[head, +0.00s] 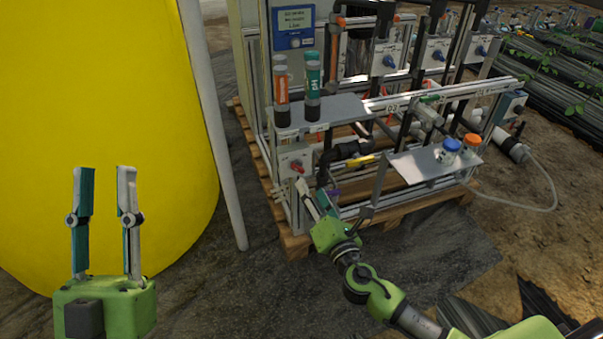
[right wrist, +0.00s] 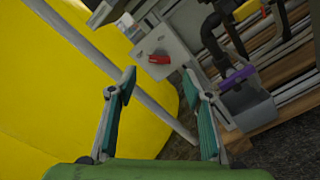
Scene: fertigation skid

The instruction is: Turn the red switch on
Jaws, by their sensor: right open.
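The red switch (head: 297,166) is a small red handle on a pale grey box (head: 285,162) at the lower left front of the skid. In the right wrist view the red switch (right wrist: 159,59) shows ahead, between and just beyond the fingertips, lying roughly crosswise on the box face (right wrist: 172,42). My right gripper (head: 312,192) is open and empty, just below and in front of the box; its spread fingers also show in the right wrist view (right wrist: 158,76). It looks apart from the switch. My left gripper (head: 105,172) is open and empty, before the yellow tank.
A yellow tank (head: 100,90) and a pale upright pipe (head: 214,130) stand left of the skid. A shelf (head: 345,108) holds orange and teal bottles above the switch. A purple-topped container (right wrist: 245,98) is right of the right fingers. Blue and orange-capped bottles stand further right.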

